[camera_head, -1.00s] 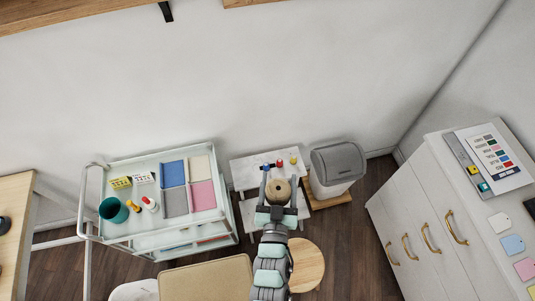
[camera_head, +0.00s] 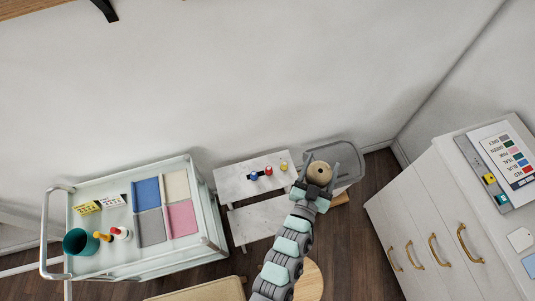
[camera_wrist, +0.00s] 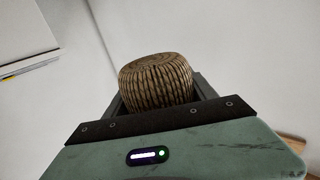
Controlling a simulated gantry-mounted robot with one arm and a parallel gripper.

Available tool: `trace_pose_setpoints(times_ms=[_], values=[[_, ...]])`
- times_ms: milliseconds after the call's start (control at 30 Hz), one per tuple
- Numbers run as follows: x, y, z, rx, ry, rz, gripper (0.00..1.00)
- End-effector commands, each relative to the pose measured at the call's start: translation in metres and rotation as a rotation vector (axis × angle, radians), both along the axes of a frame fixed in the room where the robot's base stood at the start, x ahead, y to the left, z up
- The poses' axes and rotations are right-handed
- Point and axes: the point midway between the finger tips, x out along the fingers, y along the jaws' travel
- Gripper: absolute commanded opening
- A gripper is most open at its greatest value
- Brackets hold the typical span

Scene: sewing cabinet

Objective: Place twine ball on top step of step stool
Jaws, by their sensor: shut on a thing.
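My gripper (camera_head: 318,176) is shut on the tan twine ball (camera_head: 319,173), with a finger on either side of it. In the wrist view the twine ball (camera_wrist: 157,82) shows its ribbed side between the fingers. In the head view the gripper and ball appear in front of the grey bin, just right of the step stool. The white step stool (camera_head: 258,221) stands by the wall.
A grey-lidded bin (camera_head: 346,157) stands right of the stool, partly hidden by my gripper. A white trolley (camera_head: 100,250) with a teal cup (camera_head: 77,242) and coloured trays is at left. A round wooden stool seat (camera_head: 310,283) is below. A white cabinet (camera_head: 420,215) is at right.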

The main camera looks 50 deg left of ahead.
Motion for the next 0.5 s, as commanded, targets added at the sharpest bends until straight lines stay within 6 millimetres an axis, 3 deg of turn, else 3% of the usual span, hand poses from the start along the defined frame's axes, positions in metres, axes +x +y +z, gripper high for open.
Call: trace_pose_setpoints(times_ms=[33, 100, 500], values=[[-0.004, 0.031, -0.035, -0.002, -0.002, 0.076, 0.21], [-0.011, 0.068, -0.063, -0.005, 0.001, 0.169, 0.21], [-0.085, 0.260, -0.204, -0.014, 0.003, 0.660, 0.21]])
